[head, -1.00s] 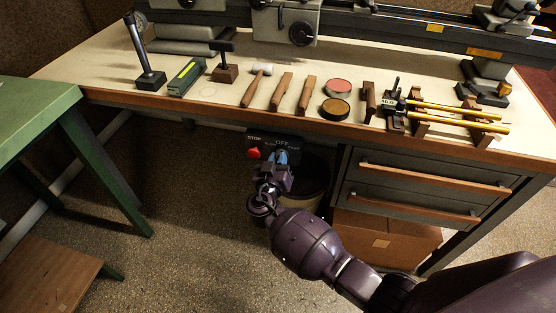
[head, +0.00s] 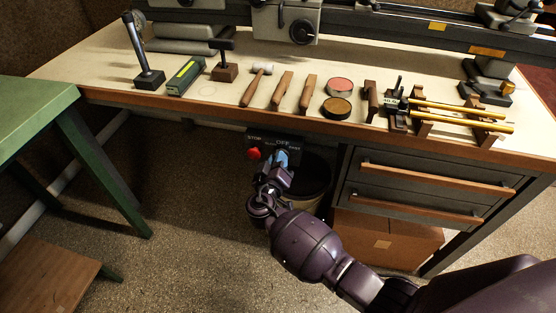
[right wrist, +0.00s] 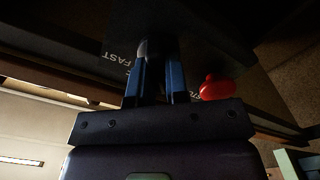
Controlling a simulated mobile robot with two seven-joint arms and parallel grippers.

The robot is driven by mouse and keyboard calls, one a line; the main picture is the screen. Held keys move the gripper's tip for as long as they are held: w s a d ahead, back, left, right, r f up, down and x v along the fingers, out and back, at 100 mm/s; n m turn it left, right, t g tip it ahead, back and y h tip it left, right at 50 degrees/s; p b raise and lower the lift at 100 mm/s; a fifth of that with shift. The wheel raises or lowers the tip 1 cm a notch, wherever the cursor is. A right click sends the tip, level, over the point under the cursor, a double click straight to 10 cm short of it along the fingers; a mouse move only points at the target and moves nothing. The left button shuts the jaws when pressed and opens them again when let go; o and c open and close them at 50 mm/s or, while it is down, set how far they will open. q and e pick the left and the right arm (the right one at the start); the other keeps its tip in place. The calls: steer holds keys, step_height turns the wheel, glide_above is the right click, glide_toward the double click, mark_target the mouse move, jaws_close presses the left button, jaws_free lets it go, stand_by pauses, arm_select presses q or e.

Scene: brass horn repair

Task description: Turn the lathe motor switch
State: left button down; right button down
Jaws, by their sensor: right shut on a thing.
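The motor switch panel (head: 262,143) is a dark box under the front edge of the lathe bench, with "STOP" and "OFF" lettering. My right gripper (head: 281,157) reaches it from below, its blue fingers at the switch under the "OFF" label. In the right wrist view the fingers (right wrist: 158,75) are close to the panel face (right wrist: 205,45), shut on the switch knob, which they and the shadow mostly hide. A red stop button (head: 254,153) sits just left of the gripper; it also shows in the right wrist view (right wrist: 217,88). My left gripper is not in view.
The bench top (head: 205,105) above holds several hand tools, tins and brass tubes on wooden rests. Drawers (head: 430,185) stand right of the panel, with a cardboard box (head: 385,240) below. A bin (head: 312,185) is behind my gripper. A green table (head: 40,115) is at left.

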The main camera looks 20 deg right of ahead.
steer(key=shift+r, duration=0.1)
steer(key=c, duration=1.1)
jaws_free()
steer(key=v, duration=1)
steer(key=shift+s+a, duration=0.3)
